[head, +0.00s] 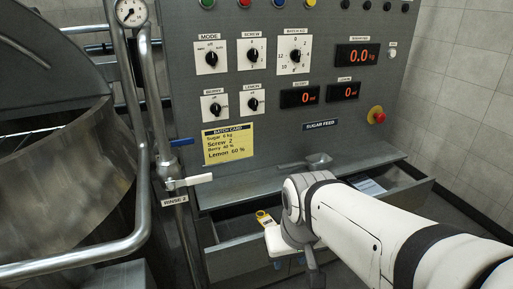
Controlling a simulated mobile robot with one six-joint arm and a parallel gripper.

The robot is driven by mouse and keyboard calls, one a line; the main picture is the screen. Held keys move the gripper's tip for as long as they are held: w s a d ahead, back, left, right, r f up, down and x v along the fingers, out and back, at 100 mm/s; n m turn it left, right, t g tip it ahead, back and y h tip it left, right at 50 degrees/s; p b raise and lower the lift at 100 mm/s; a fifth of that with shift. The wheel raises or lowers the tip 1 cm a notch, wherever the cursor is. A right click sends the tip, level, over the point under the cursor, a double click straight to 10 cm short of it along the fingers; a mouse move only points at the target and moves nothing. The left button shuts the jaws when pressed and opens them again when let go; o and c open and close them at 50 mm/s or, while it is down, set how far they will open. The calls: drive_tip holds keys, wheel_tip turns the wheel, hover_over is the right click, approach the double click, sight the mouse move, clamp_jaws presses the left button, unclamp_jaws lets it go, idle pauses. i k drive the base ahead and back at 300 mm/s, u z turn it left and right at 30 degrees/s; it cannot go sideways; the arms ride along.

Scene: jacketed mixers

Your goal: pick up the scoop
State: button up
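A small grey piece (318,160) with a rounded end shows at the ledge just behind my wrist; it may be the scoop, but I cannot tell for sure. My white arm comes in from the right and its wrist hides part of the ledge and drawer. My gripper (285,262) points down over the open drawer (238,252) under the panel. Its fingers are small and partly hidden, so I cannot tell whether they are open or hold anything. A small yellow-and-dark item (265,218) shows in the drawer beside the gripper.
The control panel (270,110) with knobs, red displays and a yellow batch card (228,143) stands behind the drawer. A pale flat item (369,187) lies in the drawer's right part.

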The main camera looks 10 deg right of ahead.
sight(320, 161)
drive_tip(key=u, duration=2.5)
drive_tip(key=k, duration=1.75)
drive_tip(key=z, duration=1.65)
drive_tip(key=i, duration=1.5)
drive_tip(key=z, duration=0.05)
